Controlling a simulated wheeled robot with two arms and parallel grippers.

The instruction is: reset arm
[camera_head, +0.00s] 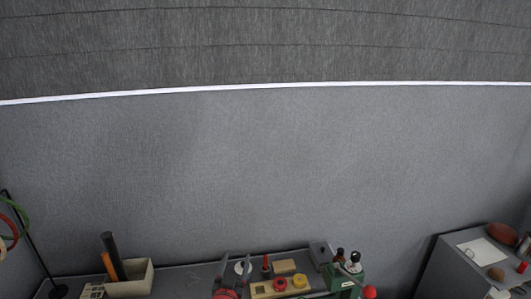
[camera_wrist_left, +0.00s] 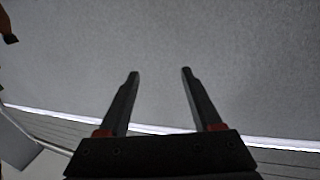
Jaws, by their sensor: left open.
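My left gripper (camera_head: 236,257) shows at the bottom middle of the head view, its two dark fingers pointing up in front of the long table. In the left wrist view the gripper (camera_wrist_left: 160,70) is open, with its fingers apart and nothing between them. Behind the fingers there is only plain grey surface. My right gripper is not in view.
The table (camera_head: 190,280) carries a beige box (camera_head: 134,280) with dark and orange handles, a wooden block with coloured pieces (camera_head: 283,285) and a green device (camera_head: 343,280). A grey side cabinet (camera_head: 447,269) stands right. A black stand with coloured rings (camera_head: 34,248) is left.

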